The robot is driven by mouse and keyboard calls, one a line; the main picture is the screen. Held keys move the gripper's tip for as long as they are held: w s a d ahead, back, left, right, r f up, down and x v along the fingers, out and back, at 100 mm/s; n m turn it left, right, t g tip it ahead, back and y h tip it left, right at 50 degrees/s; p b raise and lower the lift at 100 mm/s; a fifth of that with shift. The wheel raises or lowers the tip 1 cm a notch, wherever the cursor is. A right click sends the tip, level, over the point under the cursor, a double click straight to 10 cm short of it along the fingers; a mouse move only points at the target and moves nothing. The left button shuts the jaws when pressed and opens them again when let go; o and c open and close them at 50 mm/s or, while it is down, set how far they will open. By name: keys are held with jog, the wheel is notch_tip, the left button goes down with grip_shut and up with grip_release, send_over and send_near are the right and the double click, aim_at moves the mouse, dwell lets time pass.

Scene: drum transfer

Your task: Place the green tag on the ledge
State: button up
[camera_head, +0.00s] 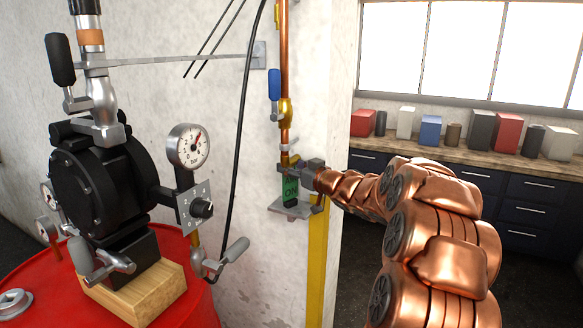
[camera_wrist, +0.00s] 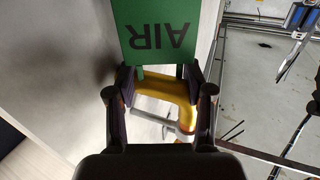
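The green tag (camera_head: 290,190), with dark lettering, is upright just above or on the small grey ledge (camera_head: 295,211) by the wall corner in the head view. I cannot tell whether its lower edge touches the ledge. In the wrist view the tag (camera_wrist: 158,35) shows "AIR" upside down. My gripper (camera_head: 297,170) is at the tag's top end. In the wrist view my gripper's fingertips (camera_wrist: 159,72) are at the tag's two near corners and seem closed on its sides. The ledge is not clear in the wrist view.
A copper pipe (camera_head: 285,85) with a blue-handled valve (camera_head: 275,85) runs down the wall above the tag. A black pump (camera_head: 100,185) with gauges stands on a red drum (camera_head: 185,285) at left.

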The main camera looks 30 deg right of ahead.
jog(key=s+d+b, duration=0.1)
jog(key=s+b, duration=0.2)
jog(key=s, duration=0.9)
jog(key=shift+d+r, duration=0.15)
jog(key=shift+d, duration=0.25)
jog(key=shift+w, duration=0.1)
